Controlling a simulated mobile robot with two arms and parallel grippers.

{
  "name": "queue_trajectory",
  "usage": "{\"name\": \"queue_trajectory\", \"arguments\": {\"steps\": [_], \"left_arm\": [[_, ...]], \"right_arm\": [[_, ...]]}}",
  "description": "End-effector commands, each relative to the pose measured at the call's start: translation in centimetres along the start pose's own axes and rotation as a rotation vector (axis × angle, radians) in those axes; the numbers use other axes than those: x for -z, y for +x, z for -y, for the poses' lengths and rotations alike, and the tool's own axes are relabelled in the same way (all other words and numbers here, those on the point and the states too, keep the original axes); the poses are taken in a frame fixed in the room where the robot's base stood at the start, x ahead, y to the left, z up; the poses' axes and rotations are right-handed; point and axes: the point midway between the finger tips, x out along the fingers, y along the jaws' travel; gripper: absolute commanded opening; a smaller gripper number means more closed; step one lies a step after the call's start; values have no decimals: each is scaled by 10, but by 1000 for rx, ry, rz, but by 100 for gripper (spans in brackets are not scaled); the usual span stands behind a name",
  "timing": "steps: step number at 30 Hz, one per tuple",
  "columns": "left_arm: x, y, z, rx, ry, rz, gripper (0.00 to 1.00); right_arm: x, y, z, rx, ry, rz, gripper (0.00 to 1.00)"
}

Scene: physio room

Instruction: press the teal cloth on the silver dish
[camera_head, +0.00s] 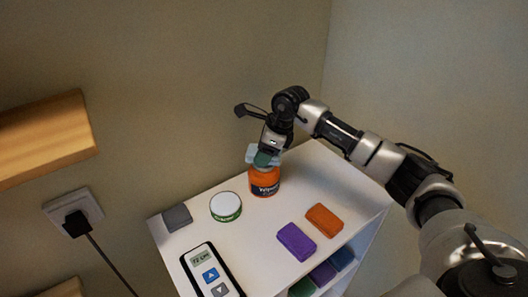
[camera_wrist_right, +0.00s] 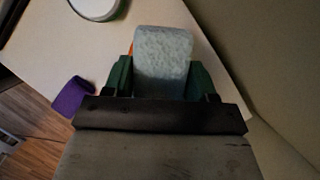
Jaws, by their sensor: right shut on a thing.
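My right gripper (camera_head: 264,156) is above the shelf top, shut on a pale teal cloth (camera_head: 250,153), a folded block. The right wrist view shows the cloth (camera_wrist_right: 163,52) between the two green fingers of the gripper (camera_wrist_right: 163,76). In the head view the gripper and cloth are just above an orange jar (camera_head: 265,185) and overlap its top. I cannot tell whether the cloth touches the jar. I cannot make out a silver dish in either view. My left gripper is not in view.
On the white shelf unit (camera_head: 195,236) are a round white-lidded tin (camera_head: 226,205), a grey folded cloth (camera_head: 177,218), a purple one (camera_head: 296,242), an orange one (camera_head: 324,220) and a handset (camera_head: 209,272). A wall socket (camera_head: 73,212) is at the left. The back right of the top is bare.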

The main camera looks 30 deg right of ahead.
Motion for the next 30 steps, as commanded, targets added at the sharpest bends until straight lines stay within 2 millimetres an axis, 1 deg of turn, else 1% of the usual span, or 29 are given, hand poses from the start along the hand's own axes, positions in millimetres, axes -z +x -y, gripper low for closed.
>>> {"name": "queue_trajectory", "arguments": {"steps": [1, 3, 18, 21, 30], "left_arm": [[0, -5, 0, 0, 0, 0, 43], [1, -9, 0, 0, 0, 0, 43], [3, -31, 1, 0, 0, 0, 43], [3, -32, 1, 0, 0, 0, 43], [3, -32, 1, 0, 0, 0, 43]], "right_arm": [[-3, -8, 0, 2, -1, 1, 38], [-6, -13, 0, 2, -1, 1, 38], [-21, -50, 0, 3, 0, 4, 38], [-22, -53, 0, 2, 0, 3, 38], [-22, -52, 0, 2, 0, 3, 38]]}}
